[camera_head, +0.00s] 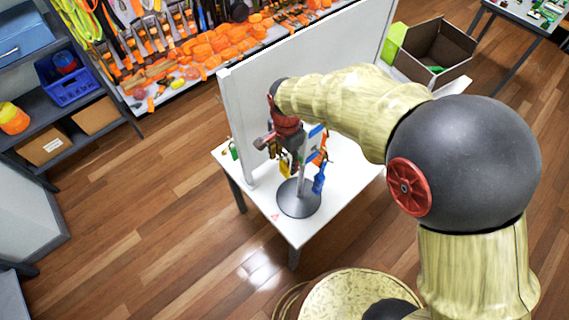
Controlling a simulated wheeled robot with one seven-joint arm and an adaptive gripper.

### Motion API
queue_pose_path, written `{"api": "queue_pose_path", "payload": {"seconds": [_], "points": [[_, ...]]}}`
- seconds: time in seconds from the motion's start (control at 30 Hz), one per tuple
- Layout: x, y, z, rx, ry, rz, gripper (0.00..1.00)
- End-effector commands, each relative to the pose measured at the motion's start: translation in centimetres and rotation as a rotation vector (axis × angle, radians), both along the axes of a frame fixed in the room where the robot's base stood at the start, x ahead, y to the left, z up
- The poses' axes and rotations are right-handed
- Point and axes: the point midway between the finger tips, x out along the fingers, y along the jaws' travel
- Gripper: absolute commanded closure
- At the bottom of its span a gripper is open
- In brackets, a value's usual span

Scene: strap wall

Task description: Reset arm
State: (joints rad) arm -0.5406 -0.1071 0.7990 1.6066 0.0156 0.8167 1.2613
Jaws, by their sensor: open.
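My arm reaches from the right over a white table (264,199), bent down at the wrist. My gripper (291,156) points down near the upper part of a small stand (298,199) with a round grey base. It is open, but its dark fingertips are small and partly mixed with the things behind them. Colourful items hang around the stand, including a blue one (319,180), a yellow one (285,169) and an orange one. I cannot tell whether my gripper touches any of them.
A tall white panel (240,115) stands along the table's back, close to my arm. A green item (233,150) is at the table's left edge. Shelves with a blue crate (70,92) stand at left. An open box (436,52) is behind. Wooden floor at left is clear.

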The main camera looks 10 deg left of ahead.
Motion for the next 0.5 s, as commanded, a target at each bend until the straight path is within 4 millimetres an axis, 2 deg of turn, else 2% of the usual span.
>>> {"api": "queue_pose_path", "payload": {"seconds": [0.03,0.23,0.4,0.5], "points": [[0.1,0.0,1.3,0.003,-0.004,0.000,0.48],[0.0,-0.1,5.2,0.002,-0.003,0.000,0.48],[-0.1,-0.2,7.4,0.000,-0.001,0.000,0.48],[-0.1,-0.2,8.0,0.000,0.000,0.000,0.48]]}}
